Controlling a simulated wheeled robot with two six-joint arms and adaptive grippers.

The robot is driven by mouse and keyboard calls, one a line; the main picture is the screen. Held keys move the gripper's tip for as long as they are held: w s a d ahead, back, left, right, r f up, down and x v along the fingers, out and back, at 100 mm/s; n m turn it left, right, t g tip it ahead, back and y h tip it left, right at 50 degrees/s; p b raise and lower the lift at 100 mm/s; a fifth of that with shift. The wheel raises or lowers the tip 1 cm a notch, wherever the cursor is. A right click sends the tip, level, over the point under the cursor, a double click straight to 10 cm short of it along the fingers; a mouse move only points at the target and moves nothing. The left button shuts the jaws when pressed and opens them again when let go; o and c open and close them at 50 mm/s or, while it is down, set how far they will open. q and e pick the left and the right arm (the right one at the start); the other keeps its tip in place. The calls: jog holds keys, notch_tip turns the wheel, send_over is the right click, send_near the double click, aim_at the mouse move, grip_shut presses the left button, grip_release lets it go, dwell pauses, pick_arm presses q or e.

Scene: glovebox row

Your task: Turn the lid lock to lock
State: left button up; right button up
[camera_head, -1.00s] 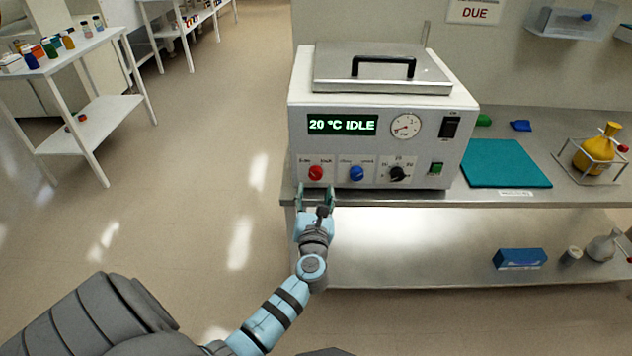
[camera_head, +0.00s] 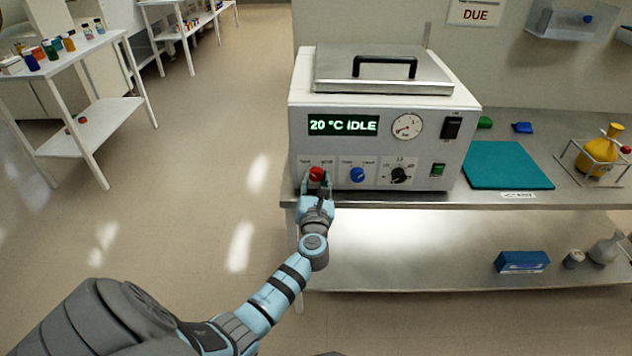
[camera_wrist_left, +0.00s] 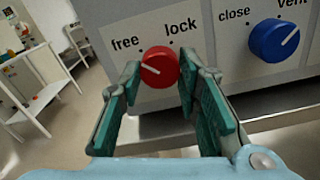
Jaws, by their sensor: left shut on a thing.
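The red lid lock knob (camera_head: 317,174) is at the lower left of the front panel of the white bath unit (camera_head: 297,135). In the left wrist view the knob (camera_wrist_left: 160,68) sits below the printed words "free" and "lock". Its white mark points left, to the "free" side. My left gripper (camera_head: 316,183) is shut on the knob, one teal finger on each side in the wrist view (camera_wrist_left: 159,80). The metal lid (camera_head: 335,66) with a black handle lies closed on top. My right gripper is not in view.
A blue knob (camera_head: 357,175) marked "close" and "vent" is just right of the red one, then a black dial (camera_head: 398,175). The steel bench edge (camera_head: 420,201) runs below the panel. A teal mat (camera_head: 508,165) and a yellow flask (camera_head: 600,152) stand to the right.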

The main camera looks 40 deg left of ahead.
pick_arm(q)
jog(key=m+p, duration=0.3)
jog(key=m, duration=0.1)
jog(key=shift+r, duration=0.1)
jog(key=m+p, duration=0.2)
jog(key=m, duration=0.2)
jog(key=shift+m, duration=0.3)
jog(key=m+p, duration=0.2)
jog(key=m, duration=0.2)
jog(key=shift+m+p, duration=0.3)
jog(key=m+p, duration=0.1)
jog(key=m, duration=0.3)
jog(key=shift+m+p, duration=0.3)
jog(key=shift+p, duration=0.05)
jog(key=o, duration=1.1)
jog(key=shift+o, duration=0.2)
